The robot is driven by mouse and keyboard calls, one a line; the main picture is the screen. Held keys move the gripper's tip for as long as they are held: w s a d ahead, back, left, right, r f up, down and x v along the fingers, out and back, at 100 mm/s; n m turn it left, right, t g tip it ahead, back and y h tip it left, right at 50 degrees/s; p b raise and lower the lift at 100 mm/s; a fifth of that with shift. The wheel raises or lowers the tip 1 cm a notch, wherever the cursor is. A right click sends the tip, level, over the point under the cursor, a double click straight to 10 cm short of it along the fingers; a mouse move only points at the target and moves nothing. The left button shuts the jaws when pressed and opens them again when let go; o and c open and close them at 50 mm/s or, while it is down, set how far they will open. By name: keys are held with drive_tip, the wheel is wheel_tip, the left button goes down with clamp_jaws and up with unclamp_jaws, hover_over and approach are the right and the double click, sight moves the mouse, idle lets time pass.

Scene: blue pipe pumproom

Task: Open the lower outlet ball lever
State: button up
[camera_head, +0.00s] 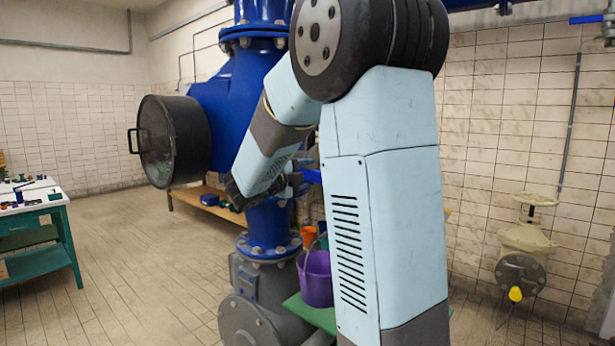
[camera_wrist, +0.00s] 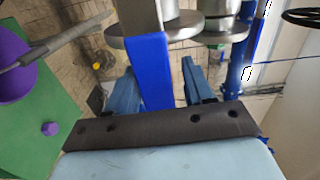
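The lever is a flat, bright blue bar (camera_wrist: 155,75) in the wrist view, running from a grey metal piece at the top down towards my palm. A blue bar (camera_head: 311,175) beside the pipe in the head view looks like the same lever. My gripper (camera_wrist: 160,64) has its two dull-blue fingers apart, one on each side of the lever. A gap shows on the right side; on the left I cannot tell whether the finger touches. In the head view my arm hides most of the gripper and valve.
A large blue pipe (camera_head: 225,95) with a round black hatch (camera_head: 172,142) stands behind my arm. A purple bucket (camera_head: 316,282) stands on a green surface (camera_head: 318,314) below. A cream valve (camera_head: 524,240) is on the right, and a green workbench (camera_head: 45,232) is far left. Open floor lies between.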

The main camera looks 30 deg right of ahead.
drive_tip(key=shift+o, duration=1.2)
drive_tip(key=shift+a+f, duration=0.1)
drive_tip(key=v, duration=1.3)
drive_tip(key=shift+a, duration=0.35)
drive_tip(key=shift+s, duration=0.15)
